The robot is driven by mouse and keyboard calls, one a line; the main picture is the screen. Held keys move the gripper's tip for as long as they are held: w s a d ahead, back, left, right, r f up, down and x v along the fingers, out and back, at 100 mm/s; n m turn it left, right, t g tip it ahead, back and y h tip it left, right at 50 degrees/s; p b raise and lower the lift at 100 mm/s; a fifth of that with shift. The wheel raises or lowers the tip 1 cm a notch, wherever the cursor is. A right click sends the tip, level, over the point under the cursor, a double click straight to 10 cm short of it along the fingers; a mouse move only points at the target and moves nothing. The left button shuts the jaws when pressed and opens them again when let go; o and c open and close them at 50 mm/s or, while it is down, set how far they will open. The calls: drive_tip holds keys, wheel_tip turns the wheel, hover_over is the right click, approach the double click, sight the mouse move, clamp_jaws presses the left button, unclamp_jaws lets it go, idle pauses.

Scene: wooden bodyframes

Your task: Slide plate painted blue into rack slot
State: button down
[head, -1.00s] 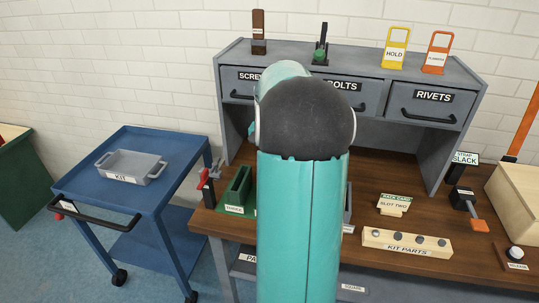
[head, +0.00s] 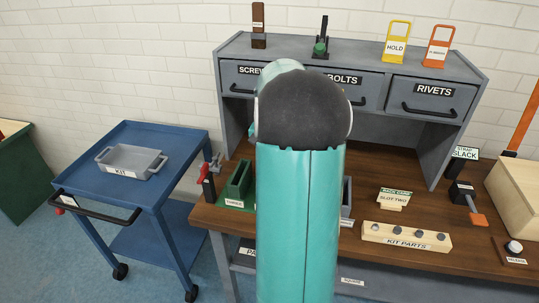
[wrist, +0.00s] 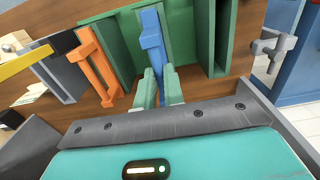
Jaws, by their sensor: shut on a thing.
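In the wrist view a narrow blue plate (wrist: 151,32) stands edge-on, with its near tab between the two pale green fingers of my gripper (wrist: 158,88). My gripper is shut on it. Green rack walls (wrist: 206,35) stand on both sides of the plate. The plate's far part lies among these walls, but how deep it sits in a slot cannot be told. In the head view my arm hides the gripper and the blue plate; a green slotted piece (head: 238,182) shows on the bench left of my arm.
An orange handled piece (wrist: 98,66) and a yellow bar (wrist: 26,62) are left of the rack in the wrist view. A grey clamp-like part (wrist: 272,45) is at right. In the head view, a blue cart (head: 130,190) with a grey tray stands left of the wooden bench (head: 400,165).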

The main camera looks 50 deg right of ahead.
drive_tip(key=shift+f, duration=0.95)
drive_tip(key=c, duration=1.4)
unclamp_jaws()
drive_tip(key=shift+c, duration=0.2)
wheel_tip(320, 180, up, 14)
drive_tip(key=shift+f, duration=0.1)
